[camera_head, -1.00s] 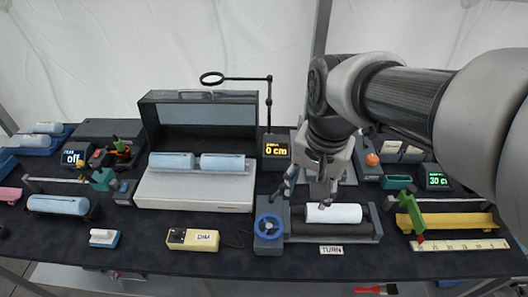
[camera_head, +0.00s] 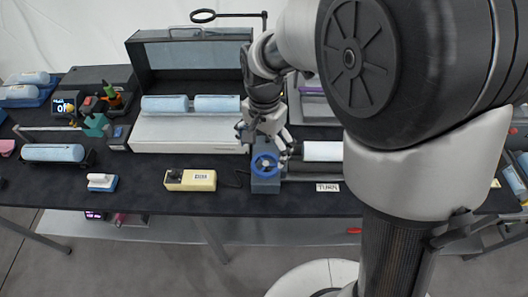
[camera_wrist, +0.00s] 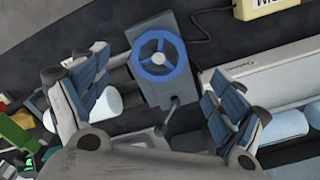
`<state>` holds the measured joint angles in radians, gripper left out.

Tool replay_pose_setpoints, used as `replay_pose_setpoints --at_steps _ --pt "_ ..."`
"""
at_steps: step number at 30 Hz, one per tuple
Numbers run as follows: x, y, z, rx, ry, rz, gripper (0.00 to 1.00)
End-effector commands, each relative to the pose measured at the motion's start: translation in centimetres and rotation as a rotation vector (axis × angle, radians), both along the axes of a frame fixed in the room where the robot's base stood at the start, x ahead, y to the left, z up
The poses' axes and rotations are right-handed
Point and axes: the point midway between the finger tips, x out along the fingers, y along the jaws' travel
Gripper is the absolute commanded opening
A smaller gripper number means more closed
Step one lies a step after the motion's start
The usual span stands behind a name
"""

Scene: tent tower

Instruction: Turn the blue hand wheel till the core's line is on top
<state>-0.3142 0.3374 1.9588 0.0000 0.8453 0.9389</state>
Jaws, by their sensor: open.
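The blue hand wheel (camera_head: 265,165) is on the left end of the grey turning stand, with its spoked face toward the front. It shows whole in the wrist view (camera_wrist: 158,54). The white core (camera_head: 322,151) lies on the stand to the right of the wheel, partly hidden by my arm. I see no line on the part of it that shows. My gripper (camera_head: 264,138) is open and empty, just above and behind the wheel. In the wrist view its fingers (camera_wrist: 158,85) are spread wide, with the wheel between and beyond them, apart from both.
A TURN label (camera_head: 327,187) lies in front of the stand. A yellow switch box (camera_head: 190,180) is left of the wheel, its cable running toward the stand. A light box with pale blue cores (camera_head: 190,134) stands behind left. My arm hides the right side.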

Motion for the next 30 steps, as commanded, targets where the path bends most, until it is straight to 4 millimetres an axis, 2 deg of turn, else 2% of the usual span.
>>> replay_pose_setpoints --at_steps 1,6,12,23,30 --pt "-0.1 0.0 -1.6 -0.001 0.005 0.0 0.89" --pt "-0.1 0.0 -4.7 -0.001 0.003 0.0 0.89" --pt "-0.1 0.0 -6.8 0.0 0.001 0.0 0.89" --pt "0.0 0.0 -7.2 0.0 0.0 0.0 0.89" --pt "0.0 0.0 -7.2 0.0 0.0 0.0 0.74"
